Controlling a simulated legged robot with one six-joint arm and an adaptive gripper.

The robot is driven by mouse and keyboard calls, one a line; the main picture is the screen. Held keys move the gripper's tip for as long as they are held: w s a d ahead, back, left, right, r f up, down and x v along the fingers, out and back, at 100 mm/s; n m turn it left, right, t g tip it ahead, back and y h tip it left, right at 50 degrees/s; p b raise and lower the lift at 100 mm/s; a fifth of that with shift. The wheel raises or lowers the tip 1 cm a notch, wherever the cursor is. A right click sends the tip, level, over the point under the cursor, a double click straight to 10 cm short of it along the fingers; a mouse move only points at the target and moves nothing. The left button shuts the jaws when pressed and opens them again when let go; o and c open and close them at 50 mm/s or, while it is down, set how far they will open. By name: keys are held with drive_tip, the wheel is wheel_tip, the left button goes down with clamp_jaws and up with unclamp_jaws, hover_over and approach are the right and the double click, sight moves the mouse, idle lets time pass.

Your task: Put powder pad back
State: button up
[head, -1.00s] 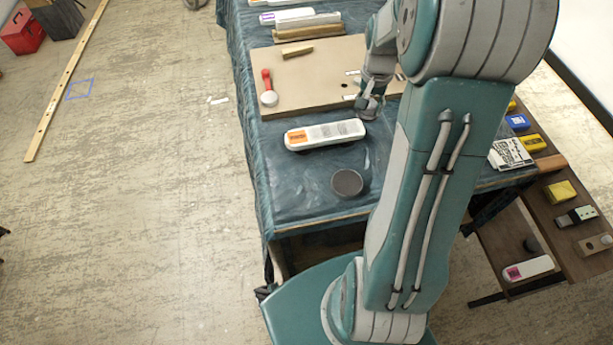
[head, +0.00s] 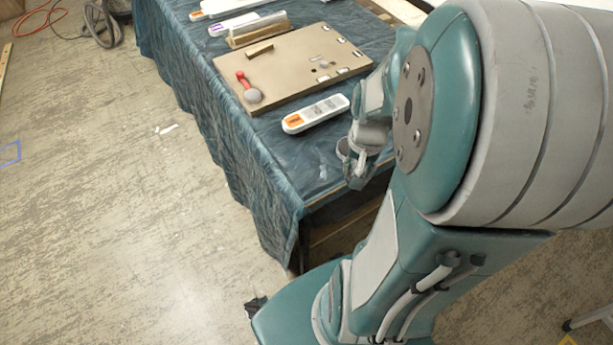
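My gripper (head: 354,172) is low at the front edge of the cloth-covered table (head: 240,150), pointing down. My arm partly covers it, and its finger opening is too small to read. A dark round pad showed on the cloth about here earlier. Now a small rounded grey shape shows beside the fingers, and I cannot tell whether it is the pad or part of my gripper. A white case with an orange end (head: 316,113) lies behind my gripper, apart from it.
A tan board (head: 300,75) with a red-handled round tool (head: 250,90) and a small wooden block (head: 259,50) lies farther back. White cases (head: 233,24) and a wooden bar lie beyond it. The floor to the left is mostly clear. My upper arm hides the right side.

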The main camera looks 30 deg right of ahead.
drive_tip(key=w+f, duration=0.3)
drive_tip(key=w, duration=0.4)
hover_over(313, 174)
drive_tip(key=f, duration=0.5)
drive_tip(key=shift+s+a+f, duration=0.2)
drive_tip(key=shift+s+f, duration=0.1)
drive_tip(key=shift+s, duration=0.05)
drive_tip(key=shift+w+d+f, duration=0.15)
drive_tip(key=shift+d+f, duration=0.1)
drive_tip(key=f, duration=0.3)
drive_tip(key=shift+w+d+f, duration=0.1)
drive_tip(key=shift+w, duration=0.1)
drive_tip(key=shift+a+f, duration=0.15)
drive_tip(key=shift+a, duration=0.3)
drive_tip(key=o, duration=1)
drive_tip(key=shift+d, duration=0.2)
drive_tip(key=shift+d+f, duration=0.1)
drive_tip(key=shift+d, duration=0.05)
